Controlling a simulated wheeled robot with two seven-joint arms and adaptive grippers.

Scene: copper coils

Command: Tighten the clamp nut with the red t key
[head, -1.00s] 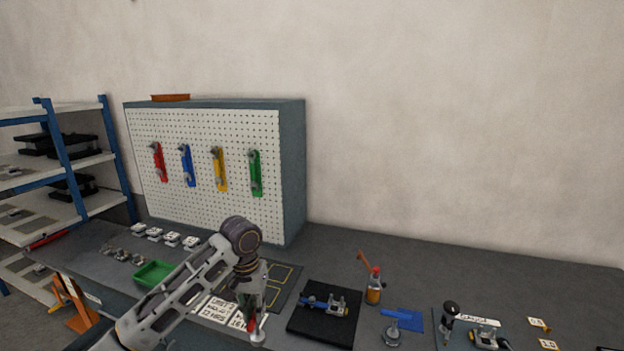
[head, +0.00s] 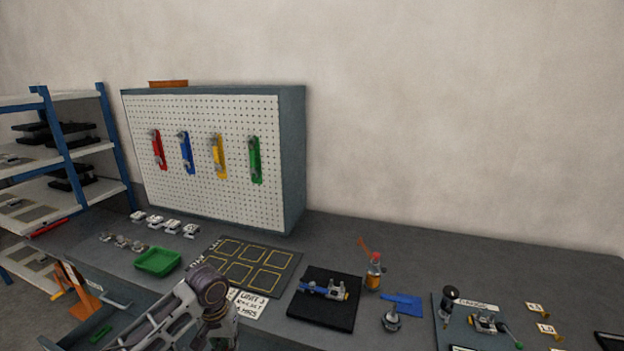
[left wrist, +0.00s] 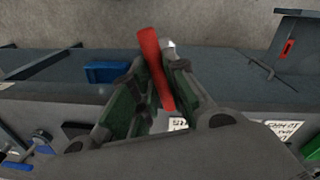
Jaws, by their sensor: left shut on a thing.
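My left gripper is shut on a red bar-like handle, seen tilted between the fingers in the left wrist view (left wrist: 157,72). A small bright metal piece shows beside its upper end. In the head view my left gripper (head: 220,340) is at the bottom edge, with fingers cut off. A metal clamp with a blue bar (head: 325,290) sits on a black pad (head: 320,316). Another clamp-like metal fixture (head: 486,322) with a green-knobbed handle stands on a mat at the right. I cannot tell which holds the clamp nut. My right gripper is not in view.
A green tray (head: 158,261) and a yellow-outlined mat (head: 271,262) lie left of the black pad. An orange-red bottle (head: 374,271) and blue plate (head: 404,304) stand to its right. A pegboard cabinet (head: 294,165) is behind. The bench's back right is clear.

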